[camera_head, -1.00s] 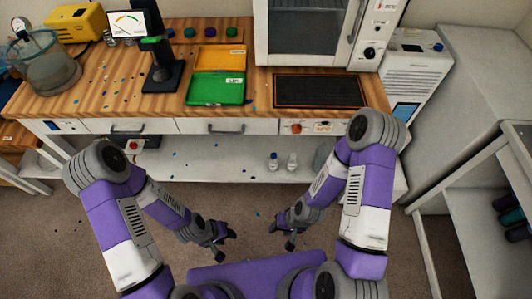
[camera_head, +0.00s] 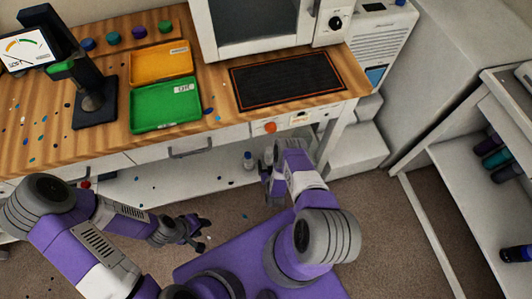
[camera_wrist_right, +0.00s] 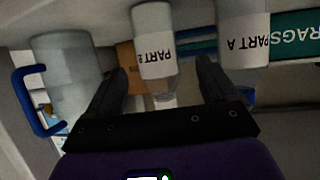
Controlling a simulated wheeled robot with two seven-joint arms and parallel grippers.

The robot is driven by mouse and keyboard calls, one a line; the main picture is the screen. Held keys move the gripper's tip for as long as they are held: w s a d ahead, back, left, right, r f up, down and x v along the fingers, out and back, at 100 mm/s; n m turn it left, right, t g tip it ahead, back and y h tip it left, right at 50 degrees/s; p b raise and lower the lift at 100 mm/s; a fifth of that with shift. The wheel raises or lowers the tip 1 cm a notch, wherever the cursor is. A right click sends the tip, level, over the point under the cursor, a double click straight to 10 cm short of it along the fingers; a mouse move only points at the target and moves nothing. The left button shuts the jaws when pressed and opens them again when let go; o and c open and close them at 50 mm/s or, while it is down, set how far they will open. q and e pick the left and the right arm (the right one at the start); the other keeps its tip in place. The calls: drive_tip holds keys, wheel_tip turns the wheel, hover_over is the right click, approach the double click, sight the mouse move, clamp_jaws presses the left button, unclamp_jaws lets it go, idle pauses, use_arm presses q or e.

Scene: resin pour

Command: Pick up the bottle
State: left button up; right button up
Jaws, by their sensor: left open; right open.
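Two bottles stand on the shelf under the workbench. In the right wrist view, which looks upside down, the bottle labelled PART B (camera_wrist_right: 155,45) lies between and beyond the spread fingers of my right gripper (camera_wrist_right: 165,88). The bottle labelled PART A (camera_wrist_right: 243,40) is to its right. My right gripper is open and empty. My left gripper (camera_head: 198,233) is open and empty above the floor.
A clear vessel with a blue handle (camera_wrist_right: 65,75) stands beside the bottles, with a RAGS box (camera_wrist_right: 296,40) on the other side. The bench top (camera_head: 210,75), with its drawer fronts (camera_head: 190,148), overhangs the shelf. A rack (camera_head: 465,170) stands at right.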

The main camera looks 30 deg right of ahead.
drive_tip(key=b+x, duration=0.3)
drive_tip(key=x, duration=0.3)
drive_tip(key=shift+w+d+f, duration=0.15)
drive_tip(key=shift+d+f, duration=0.05)
drive_tip(key=shift+w+d+b, duration=0.1)
drive_tip(key=shift+w+b, duration=0.2)
drive_tip(key=c, duration=1.1)
drive_tip(key=shift+c, duration=0.2)
